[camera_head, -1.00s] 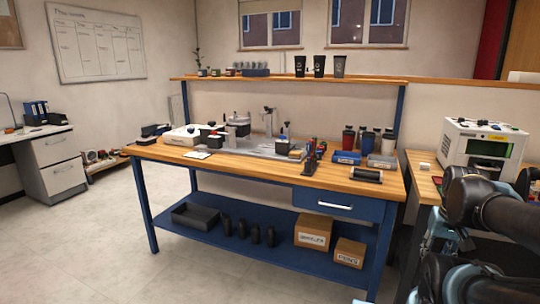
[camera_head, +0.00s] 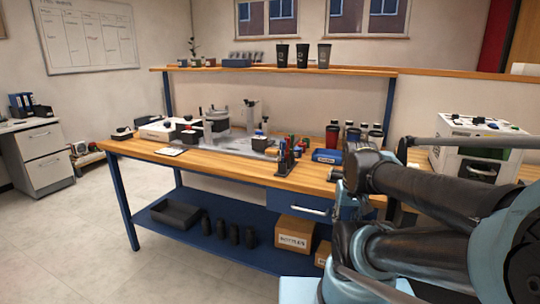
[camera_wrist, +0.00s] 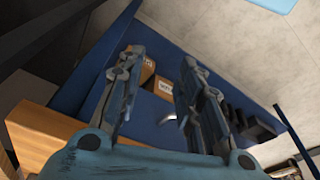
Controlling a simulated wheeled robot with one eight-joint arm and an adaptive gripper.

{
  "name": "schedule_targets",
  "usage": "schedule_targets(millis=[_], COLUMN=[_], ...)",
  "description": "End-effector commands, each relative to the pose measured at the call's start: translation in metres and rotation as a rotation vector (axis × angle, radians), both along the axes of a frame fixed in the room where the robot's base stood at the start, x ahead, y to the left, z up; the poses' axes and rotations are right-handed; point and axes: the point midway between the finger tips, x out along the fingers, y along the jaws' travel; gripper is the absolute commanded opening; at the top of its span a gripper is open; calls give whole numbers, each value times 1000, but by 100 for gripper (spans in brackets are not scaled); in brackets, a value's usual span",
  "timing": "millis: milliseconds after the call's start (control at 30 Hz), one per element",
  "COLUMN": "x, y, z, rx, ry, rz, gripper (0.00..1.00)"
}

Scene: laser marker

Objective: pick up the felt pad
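I cannot make out a felt pad in either view; the items on the workbench (camera_head: 225,167) are small and crowded. My gripper (camera_wrist: 160,62) shows in the wrist view with its two fingers spread apart and nothing between them. Behind the fingers are the bench's blue side and lower shelf with cardboard boxes. In the head view my arm fills the lower right and hides the bench's right end; the gripper itself cannot be made out there.
The bench top holds a metal fixture (camera_head: 238,143), a blue bin (camera_head: 327,156) and a red cup (camera_head: 333,136). A white machine (camera_head: 470,150) stands at the right. The lower shelf holds a dark tray (camera_head: 177,214) and a cardboard box (camera_head: 294,235). Floor at the left is open.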

Motion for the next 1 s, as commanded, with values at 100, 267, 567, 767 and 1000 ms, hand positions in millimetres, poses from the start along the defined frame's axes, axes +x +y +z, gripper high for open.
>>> schedule_targets(millis=[100, 267, 567, 767, 1000], x=[0, 0, 70, 128, 203], y=[0, 3, 34, 56, 87], z=[0, 17, 93, 142, 190], rx=[0, 5, 35, 57, 83], ry=[0, -12, -17, -32, -61], rz=[1, 36, 281, 468, 693], gripper=[45, 57, 57, 57, 57])
